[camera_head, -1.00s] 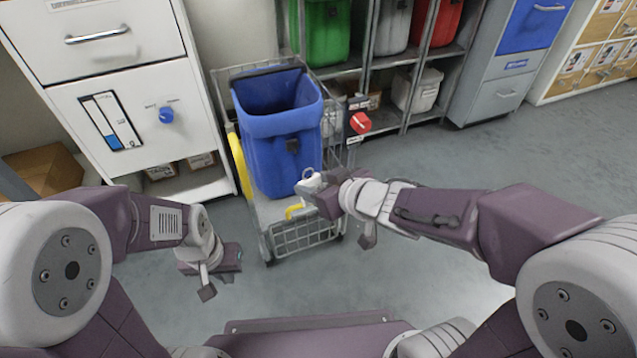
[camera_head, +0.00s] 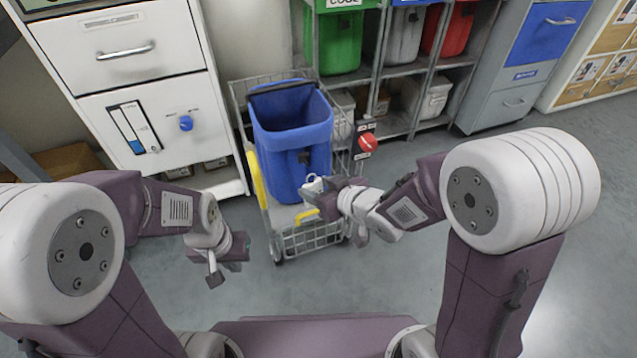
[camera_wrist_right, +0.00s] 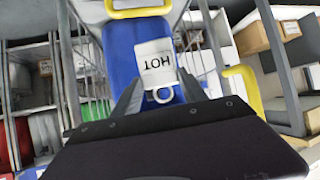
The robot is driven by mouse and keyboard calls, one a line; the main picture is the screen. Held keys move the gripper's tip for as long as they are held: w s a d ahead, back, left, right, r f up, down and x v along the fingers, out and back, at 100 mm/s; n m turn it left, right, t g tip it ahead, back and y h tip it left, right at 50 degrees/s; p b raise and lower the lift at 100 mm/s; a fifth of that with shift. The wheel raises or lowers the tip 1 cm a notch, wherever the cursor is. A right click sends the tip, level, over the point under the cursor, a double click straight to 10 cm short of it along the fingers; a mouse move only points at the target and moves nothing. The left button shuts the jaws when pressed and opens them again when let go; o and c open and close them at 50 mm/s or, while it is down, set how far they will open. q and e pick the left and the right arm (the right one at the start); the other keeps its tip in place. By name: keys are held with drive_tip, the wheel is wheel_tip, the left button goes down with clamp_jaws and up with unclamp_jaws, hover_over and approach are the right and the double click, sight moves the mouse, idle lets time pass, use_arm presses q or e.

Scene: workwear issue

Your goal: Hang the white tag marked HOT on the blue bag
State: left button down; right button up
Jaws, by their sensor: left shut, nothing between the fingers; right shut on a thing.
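The blue bag (camera_head: 292,140) stands upright and open at the top in a wire cart; it fills the middle of the right wrist view (camera_wrist_right: 122,48). A small dark patch shows on its front. My right gripper (camera_head: 330,190) is shut on the white tag (camera_head: 312,186), in front of the bag's lower front. In the right wrist view the tag (camera_wrist_right: 155,58) reads HOT upside down, with a pale ring at its gripper end. I cannot tell whether the tag touches the bag. My left gripper (camera_head: 230,262) is shut and empty, left of the cart.
The wire cart (camera_head: 312,238) has yellow handles (camera_head: 257,178). A red round knob (camera_head: 367,142) is right of the bag. A white cabinet (camera_head: 105,95) stands left, and shelves with green (camera_head: 333,40) and red bins stand behind. Floor to the right is clear.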

sight(317, 179)
drive_tip(key=shift+w+d+r+p, duration=0.1)
drive_tip(key=shift+w+d+p, duration=0.15)
drive_tip(key=shift+p, duration=0.95)
drive_tip(key=shift+w+a+p, duration=0.2)
drive_tip(key=shift+w+p, duration=0.35)
drive_tip(key=shift+w, duration=0.05)
drive_tip(key=shift+w+a+p, duration=0.15)
drive_tip(key=shift+w+p, duration=0.35)
drive_tip(key=shift+w, duration=0.05)
drive_tip(key=shift+w+a+f, duration=0.1)
drive_tip(key=shift+w+f, duration=0.2)
drive_tip(key=shift+w+a+f, duration=0.15)
drive_tip(key=shift+w+a, duration=0.05)
drive_tip(key=shift+w, duration=0.45)
drive_tip(key=shift+w+a+f, duration=0.15)
drive_tip(key=shift+w+a, duration=0.05)
drive_tip(key=shift+w, duration=0.4)
drive_tip(key=o, duration=1.4)
